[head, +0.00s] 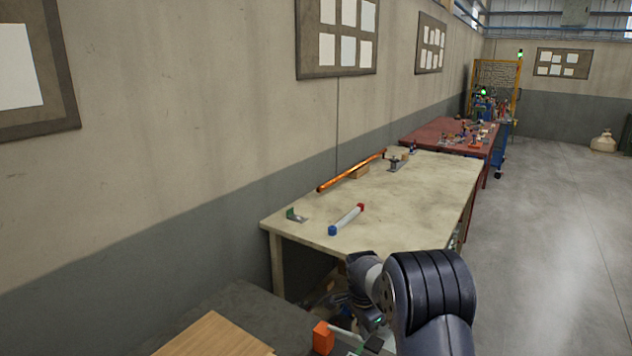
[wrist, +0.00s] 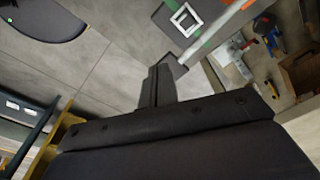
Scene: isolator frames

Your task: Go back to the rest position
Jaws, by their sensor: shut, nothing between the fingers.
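My gripper (wrist: 158,85) is shut and empty in the wrist view, its dark fingers close together above the grey floor. In the head view my dark arm is bent at the lower right, in front of the near edge of the pale workbench (head: 420,190). The gripper end hangs low there, below the bench top, and is partly hidden by the arm. I cannot make out its fingertips in that view.
A wooden board (head: 214,337) and an orange block (head: 323,338) are near me. Open floor (head: 560,220) lies to the right.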

